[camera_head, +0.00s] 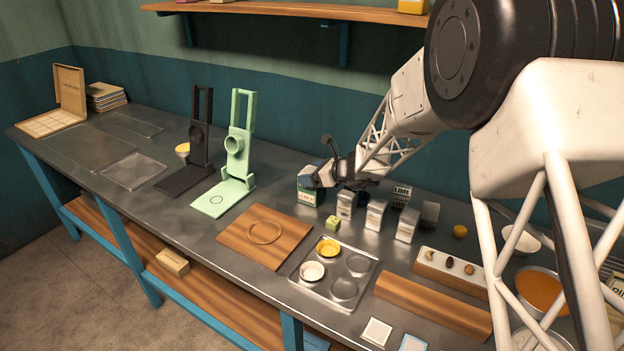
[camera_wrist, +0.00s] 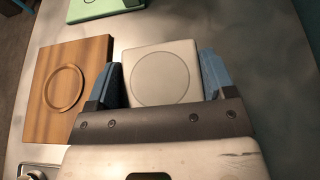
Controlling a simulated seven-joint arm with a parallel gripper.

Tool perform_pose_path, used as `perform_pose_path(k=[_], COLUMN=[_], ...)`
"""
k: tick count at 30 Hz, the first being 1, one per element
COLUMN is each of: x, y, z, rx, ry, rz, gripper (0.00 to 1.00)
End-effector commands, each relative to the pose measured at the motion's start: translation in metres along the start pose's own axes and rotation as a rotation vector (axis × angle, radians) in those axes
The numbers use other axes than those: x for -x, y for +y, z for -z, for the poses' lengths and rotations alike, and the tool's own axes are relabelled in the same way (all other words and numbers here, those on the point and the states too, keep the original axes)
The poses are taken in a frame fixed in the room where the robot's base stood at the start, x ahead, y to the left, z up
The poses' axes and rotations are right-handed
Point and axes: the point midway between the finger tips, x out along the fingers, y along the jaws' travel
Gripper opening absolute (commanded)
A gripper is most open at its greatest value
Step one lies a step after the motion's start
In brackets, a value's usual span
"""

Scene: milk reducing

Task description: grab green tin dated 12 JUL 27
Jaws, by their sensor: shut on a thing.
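A green tin with a pale band (camera_head: 309,190) stands upright at the left end of a group of tins near the back of the counter. My gripper (camera_head: 326,176) is around its upper part and shut on it. In the wrist view, the tin's pale square top with a round ring (camera_wrist: 162,76) sits between the two blue fingers of my gripper (camera_wrist: 160,62). The date is not readable in either view, and I cannot tell whether the tin's base touches the counter.
Several grey-white tins (camera_head: 375,214) stand close to the right. A small yellow-green cube (camera_head: 333,224) is just in front. A wooden board with a ring (camera_head: 265,235) lies front left, and a green stand (camera_head: 236,160) is farther left. Bare counter separates stand and tin.

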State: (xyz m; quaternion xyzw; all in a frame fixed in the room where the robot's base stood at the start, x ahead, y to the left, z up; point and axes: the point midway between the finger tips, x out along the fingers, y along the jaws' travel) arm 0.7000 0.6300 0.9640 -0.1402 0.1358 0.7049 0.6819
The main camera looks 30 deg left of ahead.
Motion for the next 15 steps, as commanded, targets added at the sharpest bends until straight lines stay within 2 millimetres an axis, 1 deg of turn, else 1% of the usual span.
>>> perform_pose_path(k=[8, 13, 15], x=[0.006, 0.014, 0.019], y=[0.0, 0.0, 0.006], z=[-0.015, -0.035, -0.031], rx=[0.003, 0.004, 0.001], ry=[-0.002, -0.002, 0.0], rz=[0.001, 0.001, 0.0], gripper=[0.37, 0.37, 0.37])
